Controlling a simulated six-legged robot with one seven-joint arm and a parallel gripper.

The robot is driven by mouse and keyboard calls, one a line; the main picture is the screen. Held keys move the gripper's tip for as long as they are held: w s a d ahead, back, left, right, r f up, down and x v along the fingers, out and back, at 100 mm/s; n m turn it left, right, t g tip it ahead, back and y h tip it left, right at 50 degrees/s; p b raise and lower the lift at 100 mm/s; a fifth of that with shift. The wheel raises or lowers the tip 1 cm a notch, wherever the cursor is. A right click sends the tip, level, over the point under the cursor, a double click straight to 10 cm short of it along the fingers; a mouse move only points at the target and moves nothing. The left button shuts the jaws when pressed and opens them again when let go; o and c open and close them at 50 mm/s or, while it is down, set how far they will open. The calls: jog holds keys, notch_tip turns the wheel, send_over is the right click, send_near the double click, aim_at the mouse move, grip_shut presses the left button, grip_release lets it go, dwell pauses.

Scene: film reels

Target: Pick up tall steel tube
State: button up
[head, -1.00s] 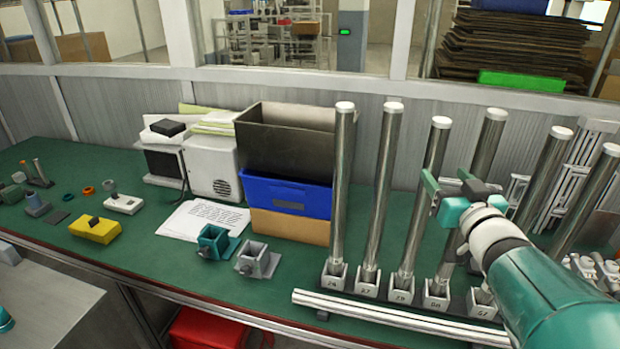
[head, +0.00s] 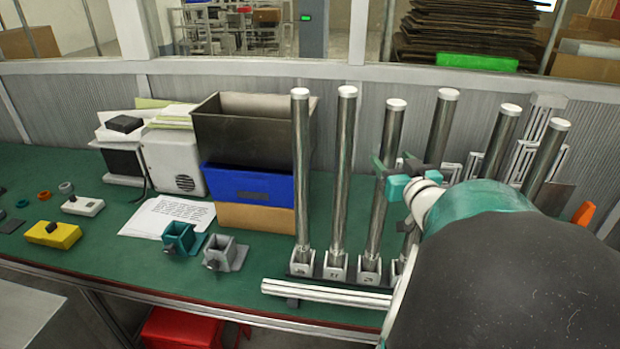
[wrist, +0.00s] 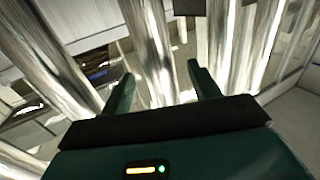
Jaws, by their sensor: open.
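Several tall steel tubes with pale caps stand in a row of numbered sockets on the bench, among them the leftmost tube (head: 301,170), the second tube (head: 343,180) and the third tube (head: 392,140). My gripper (head: 394,166) is at mid-height by the third tube, and the arm hides the lower parts of the tubes farther right. In the wrist view my gripper (wrist: 161,78) is open and empty. One upright tube (wrist: 150,45) shows in the gap between the fingers, seemingly beyond the tips. Contact cannot be told.
A steel bar (head: 325,292) lies along the bench front before the sockets. Stacked bins, with a blue bin (head: 225,183) in the middle, stand left of the tubes. Two small clamps, a teal one (head: 180,238) and a grey one (head: 225,253), sit in front. Neighbouring tubes stand close together.

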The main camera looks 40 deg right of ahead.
jog(key=x, duration=0.5)
jog(key=shift+s, duration=0.1)
jog(key=shift+r, duration=0.1)
jog(key=shift+c, duration=0.2)
grip_shut()
